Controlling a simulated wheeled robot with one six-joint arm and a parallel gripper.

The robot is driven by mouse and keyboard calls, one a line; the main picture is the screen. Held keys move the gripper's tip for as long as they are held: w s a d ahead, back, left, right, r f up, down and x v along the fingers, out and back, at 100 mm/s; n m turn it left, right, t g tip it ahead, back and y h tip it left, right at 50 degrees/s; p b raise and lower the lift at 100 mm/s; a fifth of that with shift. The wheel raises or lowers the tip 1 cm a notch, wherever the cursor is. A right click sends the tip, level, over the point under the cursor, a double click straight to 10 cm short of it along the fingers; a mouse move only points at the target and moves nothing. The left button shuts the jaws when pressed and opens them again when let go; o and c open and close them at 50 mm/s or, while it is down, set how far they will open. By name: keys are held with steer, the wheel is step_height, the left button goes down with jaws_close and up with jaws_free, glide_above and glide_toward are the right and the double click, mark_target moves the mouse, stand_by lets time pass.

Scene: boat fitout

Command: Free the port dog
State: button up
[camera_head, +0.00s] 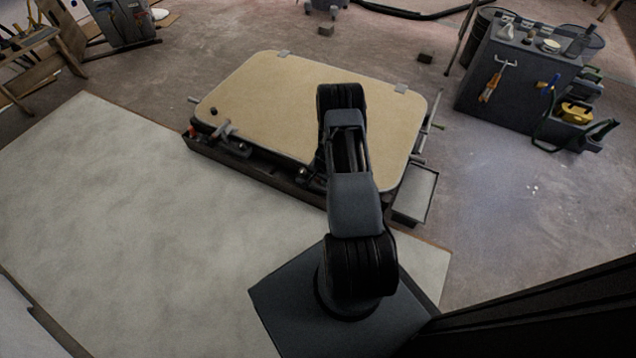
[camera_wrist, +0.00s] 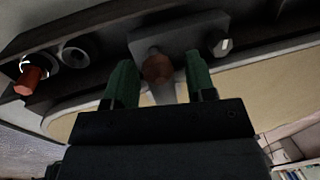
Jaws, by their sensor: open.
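In the wrist view my gripper (camera_wrist: 159,70) is open, with its two green fingers apart. A rusty round boss (camera_wrist: 158,69) on a grey metal bracket (camera_wrist: 150,45) shows between the fingers; I cannot tell whether they touch it. A grey bar runs from the boss down between the fingers. In the head view the tan hatch lid (camera_head: 270,95) lies on a dark frame (camera_head: 255,173). A metal dog fitting (camera_head: 226,131) sits at its left front edge. My arm covers part of the front edge and hides my gripper. I cannot tell which dog is the port one.
An orange-red cylinder (camera_wrist: 30,80) and a dark round fitting (camera_wrist: 75,50) are left of my gripper in the wrist view. A grey tray (camera_head: 415,194) is at the frame's right. A dark tool cabinet (camera_head: 515,80) stands far right. The pale floor sheet (camera_head: 120,200) is clear.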

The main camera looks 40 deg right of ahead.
steer(key=shift+w+a+f, duration=0.1)
steer(key=shift+w+f, duration=0.1)
steer(key=shift+f, duration=0.7)
steer(key=c, duration=0.9)
